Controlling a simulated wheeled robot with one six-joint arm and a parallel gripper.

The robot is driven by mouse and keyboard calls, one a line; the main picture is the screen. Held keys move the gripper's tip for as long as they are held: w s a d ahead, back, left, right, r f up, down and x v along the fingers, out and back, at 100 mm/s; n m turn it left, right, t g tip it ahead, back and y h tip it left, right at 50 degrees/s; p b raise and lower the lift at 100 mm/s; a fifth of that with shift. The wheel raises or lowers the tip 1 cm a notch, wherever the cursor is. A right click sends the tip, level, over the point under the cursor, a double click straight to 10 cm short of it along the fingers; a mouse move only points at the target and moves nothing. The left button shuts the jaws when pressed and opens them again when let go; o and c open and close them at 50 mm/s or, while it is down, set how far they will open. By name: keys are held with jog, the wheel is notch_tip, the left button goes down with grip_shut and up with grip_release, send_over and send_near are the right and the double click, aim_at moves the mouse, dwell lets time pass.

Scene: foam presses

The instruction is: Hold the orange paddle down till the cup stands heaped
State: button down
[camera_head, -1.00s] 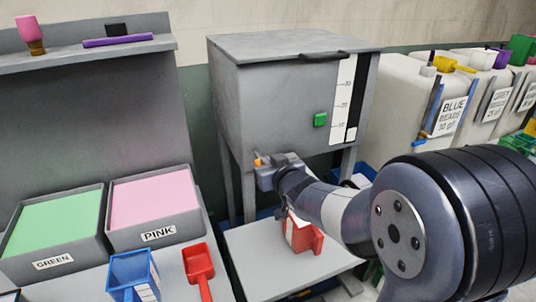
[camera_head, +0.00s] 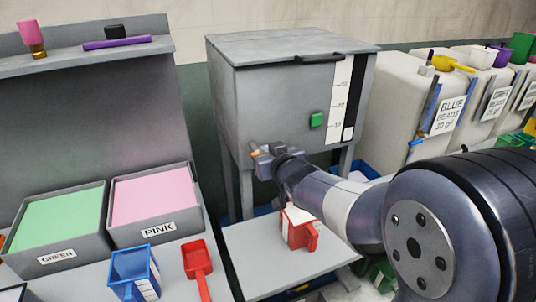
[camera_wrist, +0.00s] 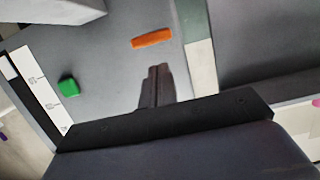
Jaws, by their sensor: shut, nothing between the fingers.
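The orange paddle (camera_wrist: 152,38) sits on the front of the grey hopper (camera_head: 270,100); in the head view a small bit of the paddle (camera_head: 254,146) shows beyond my fingertips. My gripper (camera_head: 262,153) is shut and empty. In the wrist view its fingertips (camera_wrist: 158,68) point at the paddle, with a visible gap between them. The red cup (camera_head: 300,236) stands upright on the grey shelf below the hopper. White material (camera_head: 298,214) shows at the cup's top, seemingly above the rim. My arm passes close above it and may hide part.
A green button (camera_head: 316,119) and a level scale (camera_head: 342,95) are on the hopper front. Green (camera_head: 60,222) and pink (camera_head: 150,200) bins stand left, with a blue cup (camera_head: 134,270) and red scoop (camera_head: 198,259) before them. White bead bins (camera_head: 420,90) stand right.

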jog(key=p+v, duration=0.1)
jog(key=v, duration=0.7)
jog(key=shift+s, duration=0.35)
jog(key=shift+w+a, duration=0.1)
